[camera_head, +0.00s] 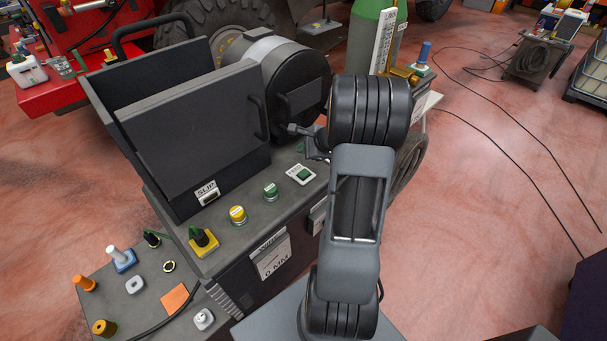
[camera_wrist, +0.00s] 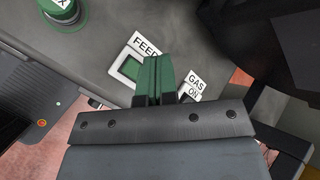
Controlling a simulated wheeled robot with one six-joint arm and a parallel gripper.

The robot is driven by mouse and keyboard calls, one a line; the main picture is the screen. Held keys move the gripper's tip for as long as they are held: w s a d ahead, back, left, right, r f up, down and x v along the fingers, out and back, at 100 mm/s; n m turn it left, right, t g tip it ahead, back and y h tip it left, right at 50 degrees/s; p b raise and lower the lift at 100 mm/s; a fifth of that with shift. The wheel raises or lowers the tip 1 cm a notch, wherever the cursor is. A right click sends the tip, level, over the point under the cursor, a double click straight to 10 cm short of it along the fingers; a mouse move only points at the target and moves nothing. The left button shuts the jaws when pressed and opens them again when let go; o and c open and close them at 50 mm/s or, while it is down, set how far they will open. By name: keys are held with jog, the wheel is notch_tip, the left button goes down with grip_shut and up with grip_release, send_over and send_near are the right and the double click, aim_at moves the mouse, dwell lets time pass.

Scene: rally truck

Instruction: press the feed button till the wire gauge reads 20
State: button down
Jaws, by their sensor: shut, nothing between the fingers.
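The feed button (camera_head: 304,175) is a green square in a white frame on the machine's grey top. In the wrist view, the green button (camera_wrist: 129,68) sits under a FEED label (camera_wrist: 145,45). My gripper (camera_wrist: 157,62) is shut and empty, its green fingertips just right of the button and overlapping the frame's edge in the picture. I cannot tell its height above the panel. In the head view my arm hides most of the gripper. The wire gauge (camera_head: 272,258) on the machine's front appears to read 0 MM.
A GAS ON label (camera_wrist: 194,85) is right of my fingers. A green round button (camera_head: 270,191) and a yellow one (camera_head: 238,214) are left of the feed button. A dark box with a lid (camera_head: 190,120) and a wire drum (camera_head: 280,85) stand behind. A tray of small parts (camera_head: 120,300) lies at left.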

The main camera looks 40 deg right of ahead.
jog(key=b, duration=0.5)
send_over(304, 174)
notch_tip(304, 174, down, 7)
jog(key=shift+r, duration=0.2)
jog(key=shift+f+b, duration=0.4)
jog(key=shift+f, duration=0.2)
jog(key=shift+f, duration=0.15)
dwell(1.1)
jog(key=shift+f+b, duration=0.3)
jog(key=shift+b, duration=0.3)
jog(key=shift+f+b, duration=0.35)
jog(key=shift+b, duration=0.1)
dwell(0.4)
jog(key=shift+r, duration=0.15)
dwell(0.4)
jog(key=shift+r+p, duration=0.55)
jog(key=shift+r, duration=0.15)
jog(key=shift+r, duration=0.1)
